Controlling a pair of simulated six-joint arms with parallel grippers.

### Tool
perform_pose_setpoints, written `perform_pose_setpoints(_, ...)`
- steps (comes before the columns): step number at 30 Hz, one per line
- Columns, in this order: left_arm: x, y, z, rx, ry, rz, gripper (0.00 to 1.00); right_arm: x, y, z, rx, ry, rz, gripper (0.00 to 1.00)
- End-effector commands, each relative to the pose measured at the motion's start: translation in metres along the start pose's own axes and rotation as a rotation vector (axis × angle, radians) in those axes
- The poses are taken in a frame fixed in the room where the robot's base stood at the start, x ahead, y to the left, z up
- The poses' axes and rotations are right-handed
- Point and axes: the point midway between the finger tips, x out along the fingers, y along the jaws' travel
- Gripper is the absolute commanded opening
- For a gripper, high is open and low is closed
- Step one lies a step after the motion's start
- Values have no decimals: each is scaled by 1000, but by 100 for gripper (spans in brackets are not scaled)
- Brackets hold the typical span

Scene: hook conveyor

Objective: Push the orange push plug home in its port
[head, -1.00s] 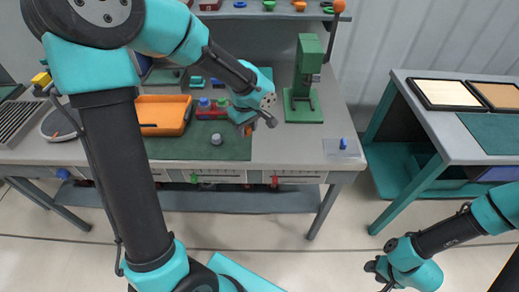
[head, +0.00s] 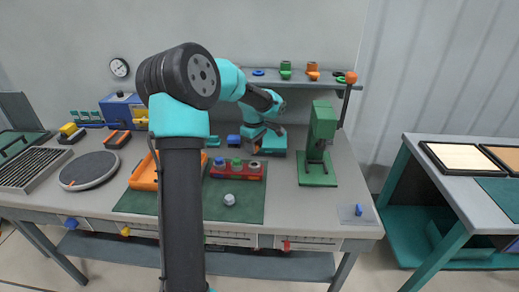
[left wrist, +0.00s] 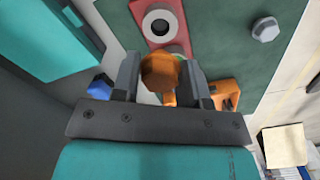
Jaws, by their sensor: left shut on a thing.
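My left gripper (head: 262,142) is beyond the right end of the red port block (head: 236,175) in the head view. In the left wrist view its two fingers (left wrist: 160,80) are shut on the orange push plug (left wrist: 160,71), whose round end faces the camera. The red block (left wrist: 178,47) shows past the plug with one round, dark-centred port (left wrist: 159,24). In the head view a blue plug (head: 219,161) and a green plug (head: 236,162) sit in the block, and the grey-rimmed port (head: 254,164) is at its right end. The plug's lower end is hidden.
A green press (head: 320,150) stands right of the block. A grey knob (head: 229,199) lies on the green mat (head: 190,205). An orange tray (head: 143,175) is left, partly behind my arm.

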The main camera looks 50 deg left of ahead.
Motion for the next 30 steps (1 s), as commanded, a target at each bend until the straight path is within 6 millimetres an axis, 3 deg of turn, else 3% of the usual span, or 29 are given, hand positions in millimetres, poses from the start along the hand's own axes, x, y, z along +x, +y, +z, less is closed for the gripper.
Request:
perform_pose_setpoints(11, 6, 0, 1, 1, 0, -2, 18, 0, 0, 0, 0, 0, 0, 43)
perform_pose_setpoints(30, 51, 0, 1, 2, 0, -2, 18, 0, 0, 0, 0, 0, 0, 43)
